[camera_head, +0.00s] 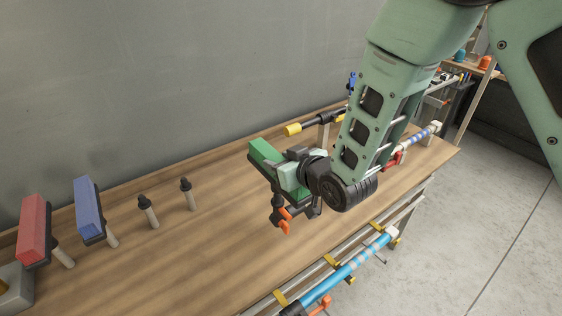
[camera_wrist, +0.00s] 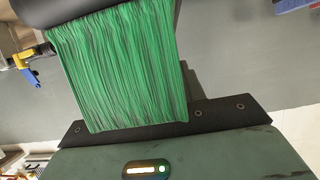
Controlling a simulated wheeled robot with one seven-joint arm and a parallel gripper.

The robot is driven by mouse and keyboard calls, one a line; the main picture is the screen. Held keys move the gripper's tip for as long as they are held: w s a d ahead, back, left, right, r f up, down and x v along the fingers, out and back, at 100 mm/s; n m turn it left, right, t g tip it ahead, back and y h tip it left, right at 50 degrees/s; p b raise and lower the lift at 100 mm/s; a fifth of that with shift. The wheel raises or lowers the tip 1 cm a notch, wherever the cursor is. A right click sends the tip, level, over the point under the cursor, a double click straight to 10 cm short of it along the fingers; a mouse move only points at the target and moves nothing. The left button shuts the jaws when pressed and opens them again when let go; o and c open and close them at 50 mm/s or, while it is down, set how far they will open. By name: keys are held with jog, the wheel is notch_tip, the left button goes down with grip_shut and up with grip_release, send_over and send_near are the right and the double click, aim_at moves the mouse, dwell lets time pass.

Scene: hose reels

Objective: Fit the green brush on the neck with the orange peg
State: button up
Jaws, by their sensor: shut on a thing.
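The green brush (camera_head: 264,152) is held by my gripper (camera_head: 290,172) above the wooden bench, right of the middle. In the wrist view its green bristles (camera_wrist: 120,70) fill the upper left, with a dark body above. A dark neck with an orange peg (camera_head: 284,224) shows just below my gripper in the head view. My gripper and wrist partly cover it, and I cannot tell whether brush and neck touch. Other orange pieces show by the striped pole (camera_head: 393,160) and by the blue pole (camera_head: 320,306). The fingertips are mostly hidden.
A red brush (camera_head: 34,230) and a blue brush (camera_head: 89,207) stand on posts at the left. Two bare posts with dark tops (camera_head: 150,212) stand beside them. A yellow-tipped dark neck (camera_head: 293,129) lies behind my gripper. The bench's middle (camera_head: 190,250) is clear.

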jog(key=shift+f+b, duration=2.35)
jog(key=shift+b, duration=0.1)
jog(key=o, duration=1.2)
jog(key=shift+o, duration=0.2)
jog(key=shift+b+v, duration=1.4)
jog(key=shift+v, duration=2.35)
